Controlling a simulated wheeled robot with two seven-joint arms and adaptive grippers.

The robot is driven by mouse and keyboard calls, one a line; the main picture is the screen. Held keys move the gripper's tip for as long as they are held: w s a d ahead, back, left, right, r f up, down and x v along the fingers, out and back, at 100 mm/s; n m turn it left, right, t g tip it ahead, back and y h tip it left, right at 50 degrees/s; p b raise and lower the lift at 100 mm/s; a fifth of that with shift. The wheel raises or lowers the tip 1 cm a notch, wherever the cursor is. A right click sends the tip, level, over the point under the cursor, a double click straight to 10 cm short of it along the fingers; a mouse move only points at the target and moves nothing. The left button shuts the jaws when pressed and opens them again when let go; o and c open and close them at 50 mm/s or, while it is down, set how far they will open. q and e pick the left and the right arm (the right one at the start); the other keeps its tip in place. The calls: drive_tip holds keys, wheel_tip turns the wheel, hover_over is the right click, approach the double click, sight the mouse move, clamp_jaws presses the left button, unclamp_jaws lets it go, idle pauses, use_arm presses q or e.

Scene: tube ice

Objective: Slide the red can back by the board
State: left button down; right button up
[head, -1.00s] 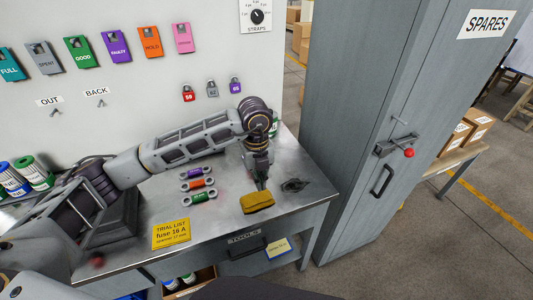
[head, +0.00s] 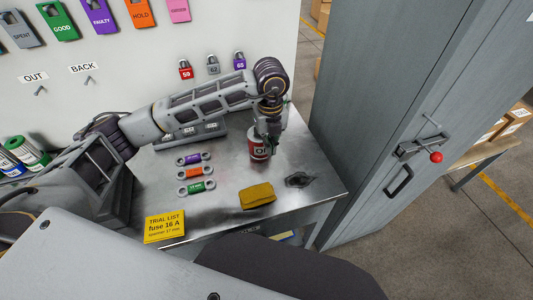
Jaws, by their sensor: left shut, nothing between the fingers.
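The red can (head: 257,149), with a white label, stands upright on the metal bench, right of the spanners. My left gripper (head: 272,150) is shut and empty, pointing down at the can's right side and covering part of it. I cannot tell whether its fingers touch the can. The pale board (head: 140,75) rises behind the bench, with coloured tags and padlocks on it. My right gripper is not in view.
A yellow sponge or cloth (head: 257,195) lies in front of the can, with a dark flat item (head: 298,180) to its right. Several coloured-band spanners (head: 195,173) lie left. A grey cabinet (head: 375,100) stands close beyond the bench's right edge.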

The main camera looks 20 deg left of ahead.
sight(257, 150)
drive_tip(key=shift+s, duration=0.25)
use_arm(q)
wheel_tip(257, 150, down, 10)
drive_tip(key=shift+f+p, duration=0.1)
drive_tip(key=shift+p, duration=0.6)
drive_tip(key=shift+w+a+p, duration=0.3)
drive_tip(key=shift+w+a, duration=0.3)
drive_tip(key=shift+w, duration=0.3)
drive_tip(key=shift+w+a, duration=0.5)
drive_tip(key=shift+w, duration=0.3)
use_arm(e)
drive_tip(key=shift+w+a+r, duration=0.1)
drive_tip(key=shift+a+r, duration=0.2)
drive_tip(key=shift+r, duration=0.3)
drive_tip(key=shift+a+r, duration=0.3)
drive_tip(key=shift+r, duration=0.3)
